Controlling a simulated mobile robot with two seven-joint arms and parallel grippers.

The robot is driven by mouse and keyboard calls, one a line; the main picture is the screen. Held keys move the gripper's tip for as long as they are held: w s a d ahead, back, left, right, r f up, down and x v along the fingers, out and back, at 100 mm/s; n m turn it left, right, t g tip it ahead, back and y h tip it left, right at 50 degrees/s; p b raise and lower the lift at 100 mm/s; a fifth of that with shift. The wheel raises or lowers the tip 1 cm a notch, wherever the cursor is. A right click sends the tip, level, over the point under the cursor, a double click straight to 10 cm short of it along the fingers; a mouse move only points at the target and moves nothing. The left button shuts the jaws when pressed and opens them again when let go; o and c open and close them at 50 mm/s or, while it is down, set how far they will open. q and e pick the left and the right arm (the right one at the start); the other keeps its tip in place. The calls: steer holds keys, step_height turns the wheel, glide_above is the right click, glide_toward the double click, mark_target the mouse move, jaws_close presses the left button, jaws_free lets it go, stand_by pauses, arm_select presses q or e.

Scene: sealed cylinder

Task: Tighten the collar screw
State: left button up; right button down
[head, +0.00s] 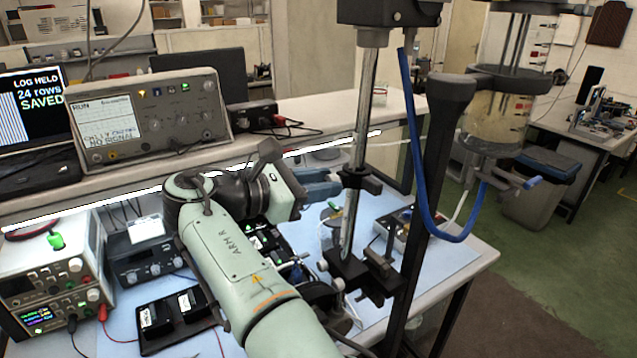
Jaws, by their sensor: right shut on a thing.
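A shiny metal rod (365,110) stands upright, with a black collar (357,182) around it at mid height. My right arm comes in from the bottom, and its right gripper (335,184) reaches to the left side of this collar. Its blue-grey fingers are closed on a small part there, which looks like the collar screw. The screw itself is hidden by the fingers, so I cannot tell how far in it sits. My left gripper is not in the picture.
A clear cylinder (495,118) hangs at the right beside a dark post (434,150) and a looping blue hose (415,150). A black clamp base (352,268) holds the rod's lower end. An oscilloscope (150,118) and power supplies (55,275) crowd the left.

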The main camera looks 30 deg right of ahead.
steer(key=shift+d, duration=0.2)
stand_by(0.4)
steer(key=c, duration=1.2)
jaws_free()
steer(key=o, duration=0.4)
steer(key=shift+d, duration=0.1)
steer(key=shift+c, duration=0.2)
steer(key=s+a+r, duration=0.1)
steer(key=a+r, duration=0.1)
steer(key=a, duration=1.1)
steer(key=shift+r, duration=0.1)
steer(key=shift+s+n, duration=0.1)
steer(key=shift+n, duration=0.2)
